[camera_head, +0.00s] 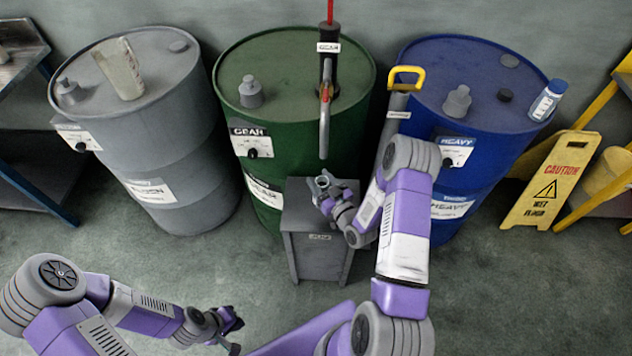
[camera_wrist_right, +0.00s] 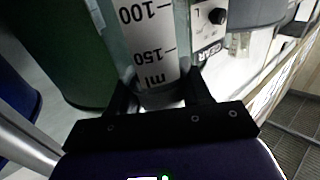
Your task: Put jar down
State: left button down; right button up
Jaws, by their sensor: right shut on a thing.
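The clear jar (camera_wrist_right: 152,45) with black millilitre marks stands between the fingers of my right gripper (camera_wrist_right: 160,92) in the right wrist view. That gripper is shut on it. In the head view my right gripper (camera_head: 326,190) and the jar's round rim (camera_head: 321,182) are over the small grey stand (camera_head: 318,245), below the pump spout (camera_head: 324,140) of the green drum. I cannot tell whether the jar's base touches the stand top. My left gripper (camera_head: 234,330) is low in the head view, away from the drums; its jaw opening is unclear.
A grey drum (camera_head: 185,140) with a clear container (camera_head: 120,68) on top stands left of the green drum (camera_head: 225,120). A blue drum (camera_head: 420,70) carries a small bottle (camera_head: 548,100) at right. A yellow caution sign (camera_head: 553,180) stands further right. The front floor is clear.

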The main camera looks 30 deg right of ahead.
jog(key=shift+f, duration=0.1)
jog(key=o, duration=1.3)
jog(key=shift+r, duration=0.2)
jog(key=shift+s, duration=0.35)
jog(key=s, duration=0.3)
jog(key=s+p, duration=0.1)
jog(key=s, duration=0.7)
jog(key=shift+s+d, duration=0.2)
jog(key=shift+d, duration=0.2)
